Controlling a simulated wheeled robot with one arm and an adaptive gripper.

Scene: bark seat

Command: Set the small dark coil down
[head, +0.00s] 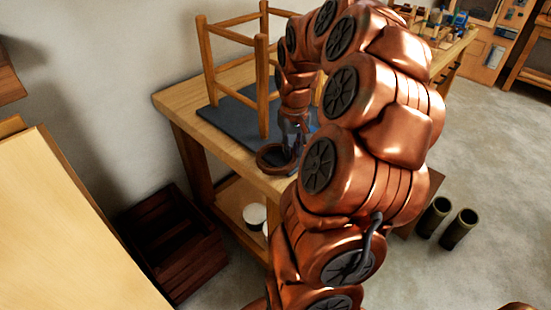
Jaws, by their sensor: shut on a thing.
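The small dark coil (272,160) is a brown ring near the front edge of the wooden table (182,101). My gripper (291,150) points down at the coil's right side and is shut on it. I cannot tell whether the coil touches the table top or is held just above it. My copper-coloured arm hides the coil's right surroundings and much of the table behind it.
An upturned wooden stool frame (206,65) stands on a dark mat (228,116) just behind the coil. A dark wooden crate (172,245) sits on the floor below. A white container (254,214) is on the lower shelf.

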